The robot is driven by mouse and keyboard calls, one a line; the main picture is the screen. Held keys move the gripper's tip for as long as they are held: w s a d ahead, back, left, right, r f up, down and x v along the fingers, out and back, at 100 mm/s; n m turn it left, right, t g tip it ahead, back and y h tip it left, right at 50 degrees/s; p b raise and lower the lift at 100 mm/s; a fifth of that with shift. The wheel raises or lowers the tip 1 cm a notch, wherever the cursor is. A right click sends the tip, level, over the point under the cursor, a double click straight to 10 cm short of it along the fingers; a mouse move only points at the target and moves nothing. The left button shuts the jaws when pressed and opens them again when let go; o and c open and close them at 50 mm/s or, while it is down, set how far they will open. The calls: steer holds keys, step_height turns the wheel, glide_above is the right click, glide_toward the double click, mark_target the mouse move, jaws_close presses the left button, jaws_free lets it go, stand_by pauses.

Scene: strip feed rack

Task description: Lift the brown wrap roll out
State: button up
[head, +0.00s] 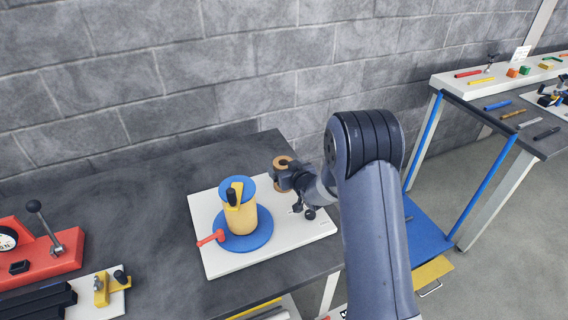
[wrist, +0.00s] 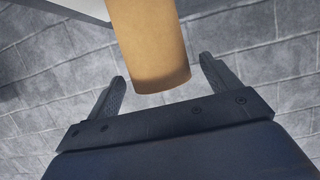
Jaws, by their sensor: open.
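The brown wrap roll (wrist: 148,45) fills the upper middle of the wrist view, its near end pointing toward my palm. My gripper (wrist: 163,68) is open, with one finger on each side of the roll's end and a gap showing at both sides.
Left of my gripper, a blue-flanged spool (head: 243,236) with a yellow-tan core and a red lever (head: 210,238) stands on the white plate. A red fixture (head: 40,259) sits at the far left of the dark table (head: 130,200). A grey block wall (head: 200,80) rises behind.

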steer(key=shift+x, duration=1.2)
steer(key=c, duration=1.2)
steer(key=shift+r+p, duration=2.35)
steer(key=shift+r, duration=1.9)
